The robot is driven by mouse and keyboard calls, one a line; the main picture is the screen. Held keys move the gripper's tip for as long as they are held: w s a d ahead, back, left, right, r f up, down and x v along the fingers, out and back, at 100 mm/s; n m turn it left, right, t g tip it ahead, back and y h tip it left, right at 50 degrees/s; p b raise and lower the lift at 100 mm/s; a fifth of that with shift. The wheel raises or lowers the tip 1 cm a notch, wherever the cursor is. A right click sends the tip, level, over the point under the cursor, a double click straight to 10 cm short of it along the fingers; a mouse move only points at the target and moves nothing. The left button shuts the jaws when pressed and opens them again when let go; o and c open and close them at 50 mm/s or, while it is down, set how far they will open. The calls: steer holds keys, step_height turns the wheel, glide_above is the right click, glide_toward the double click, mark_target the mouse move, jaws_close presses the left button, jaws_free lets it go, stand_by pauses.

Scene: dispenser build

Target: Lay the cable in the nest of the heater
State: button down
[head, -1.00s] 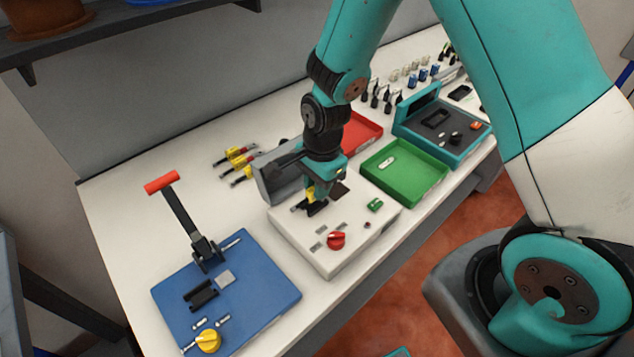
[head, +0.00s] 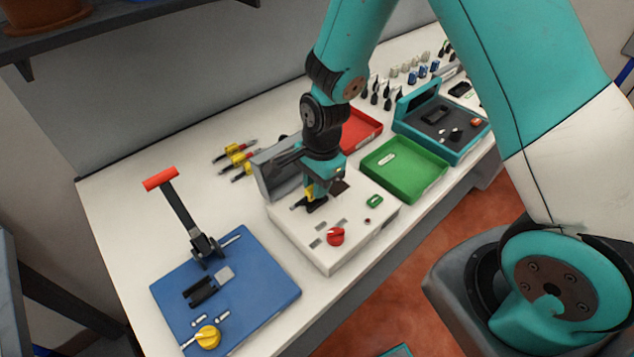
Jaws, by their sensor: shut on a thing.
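The heater is a white box (head: 305,243) with a red knob, a green switch (head: 374,202) and a raised grey lid (head: 272,172) at its back. My gripper (head: 314,204) points down over the back part of the box top. It is shut on a cable with a yellow part (head: 309,194), low at the surface. My gripper hides most of the cable and the nest under it, so I cannot tell whether the cable touches the nest.
Several yellow-and-black cables (head: 238,158) lie on the white table behind the lid. A blue fixture (head: 255,305) with a red-handled lever stands at the front left. A green tray (head: 405,185), a red tray (head: 362,133) and a teal case (head: 460,152) are to the right.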

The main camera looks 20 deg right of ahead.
steer(key=shift+s+f+b, duration=0.15)
steer(key=shift+f+b, duration=0.35)
steer(key=shift+f, duration=0.55)
stand_by(2.1)
